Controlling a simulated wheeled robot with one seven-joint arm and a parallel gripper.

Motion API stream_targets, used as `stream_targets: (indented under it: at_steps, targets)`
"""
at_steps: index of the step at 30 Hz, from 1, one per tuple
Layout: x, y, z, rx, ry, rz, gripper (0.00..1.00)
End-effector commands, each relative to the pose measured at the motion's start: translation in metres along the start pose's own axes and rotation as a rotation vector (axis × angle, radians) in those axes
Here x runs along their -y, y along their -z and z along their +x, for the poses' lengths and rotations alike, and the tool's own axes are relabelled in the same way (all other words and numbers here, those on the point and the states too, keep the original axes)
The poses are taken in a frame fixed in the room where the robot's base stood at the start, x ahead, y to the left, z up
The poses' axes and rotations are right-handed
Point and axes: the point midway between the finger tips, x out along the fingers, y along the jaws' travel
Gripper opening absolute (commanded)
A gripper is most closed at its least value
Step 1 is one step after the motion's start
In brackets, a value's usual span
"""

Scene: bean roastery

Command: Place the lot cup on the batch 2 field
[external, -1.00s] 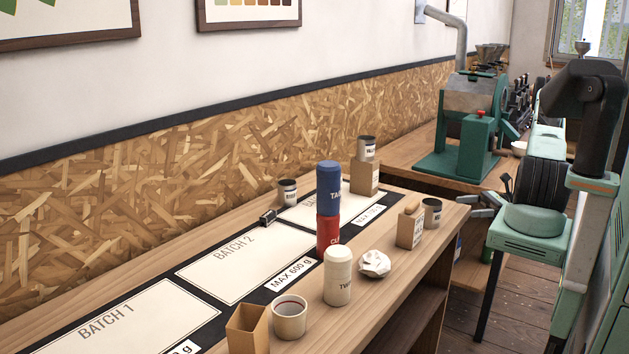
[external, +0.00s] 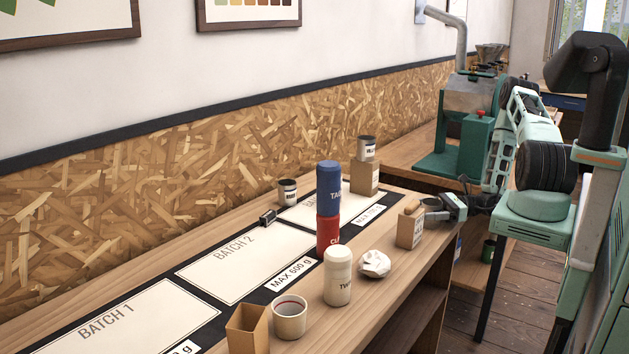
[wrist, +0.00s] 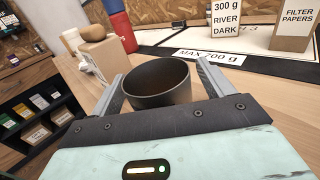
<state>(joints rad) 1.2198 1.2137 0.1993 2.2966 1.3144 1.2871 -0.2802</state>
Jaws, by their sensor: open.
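A dark round cup (wrist: 170,98), open at the top and upright, stands on the table's right end; I take it as the lot cup. In the wrist view my gripper (wrist: 160,73) is open, with one finger on each side of the cup; I cannot tell whether either touches it. In the external view my gripper (external: 441,210) comes in from the right and largely hides the cup. The batch 2 field (external: 235,265) is a pale, black-bordered rectangle at the middle left of the table, with nothing standing inside it.
A box with a rounded tan top (external: 409,230) stands close to my gripper. Stacked blue (external: 328,185) and red (external: 328,232) cylinders, a cream cylinder (external: 338,277) and crumpled paper (external: 374,264) stand between there and the field. A white cup (external: 289,317) and open box (external: 248,330) are in front.

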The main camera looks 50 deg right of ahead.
Motion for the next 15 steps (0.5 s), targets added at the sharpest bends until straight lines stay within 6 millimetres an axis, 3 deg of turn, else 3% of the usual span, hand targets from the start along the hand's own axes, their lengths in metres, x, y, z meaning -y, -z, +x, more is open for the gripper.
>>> stream_targets:
  at_steps: [9,15]
  targets:
    - [0.0,0.0005,0.0067,0.0,0.0,-0.001,0.8]
    - [0.0,0.0004,0.0065,0.0,0.0,-0.001,0.29]
